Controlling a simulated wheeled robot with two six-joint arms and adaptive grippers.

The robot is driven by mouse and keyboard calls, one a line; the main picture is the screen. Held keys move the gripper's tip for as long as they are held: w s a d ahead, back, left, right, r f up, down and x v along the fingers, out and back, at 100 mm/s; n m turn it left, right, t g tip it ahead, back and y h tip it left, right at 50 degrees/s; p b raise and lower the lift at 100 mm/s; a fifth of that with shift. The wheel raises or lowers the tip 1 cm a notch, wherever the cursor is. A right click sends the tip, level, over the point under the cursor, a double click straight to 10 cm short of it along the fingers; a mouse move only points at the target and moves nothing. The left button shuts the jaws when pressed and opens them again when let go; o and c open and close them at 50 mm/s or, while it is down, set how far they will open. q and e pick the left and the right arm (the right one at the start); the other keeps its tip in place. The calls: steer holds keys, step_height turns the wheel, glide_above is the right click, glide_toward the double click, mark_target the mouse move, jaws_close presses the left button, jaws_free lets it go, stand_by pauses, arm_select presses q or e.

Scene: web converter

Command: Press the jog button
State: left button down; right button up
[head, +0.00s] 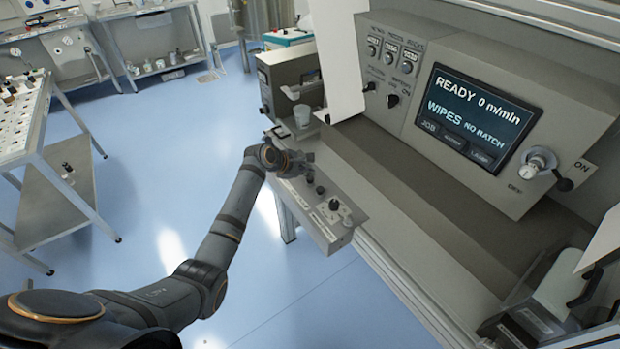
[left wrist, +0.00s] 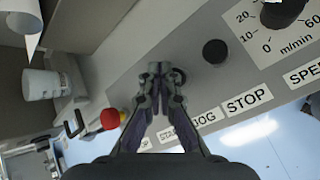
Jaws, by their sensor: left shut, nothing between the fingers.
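The control panel (head: 335,232) is a narrow grey shelf on the machine front, with knobs and buttons on it. In the left wrist view its labels include JOG (left wrist: 205,118) and STOP (left wrist: 248,98). My left gripper (head: 290,165) is over the panel's far part. In the left wrist view the left gripper (left wrist: 163,68) is shut and empty, its tips over the row of buttons above the JOG label. A dark round shape shows partly behind the tips; the jog button there is mostly hidden. I cannot tell whether the tips touch it.
A black button (left wrist: 215,51) and the speed knob (left wrist: 282,12) lie right of the tips; a red button (left wrist: 110,118) lies left. A white cup (left wrist: 40,84) stands beyond. The machine's screen (head: 474,118) reads READY, 0 m/min. Blue floor left of the panel is clear.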

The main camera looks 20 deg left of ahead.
arm_select(q)
steer(key=shift+f, duration=0.15)
stand_by(0.6)
steer(key=shift+f, duration=0.25)
steer(key=shift+f, duration=0.1)
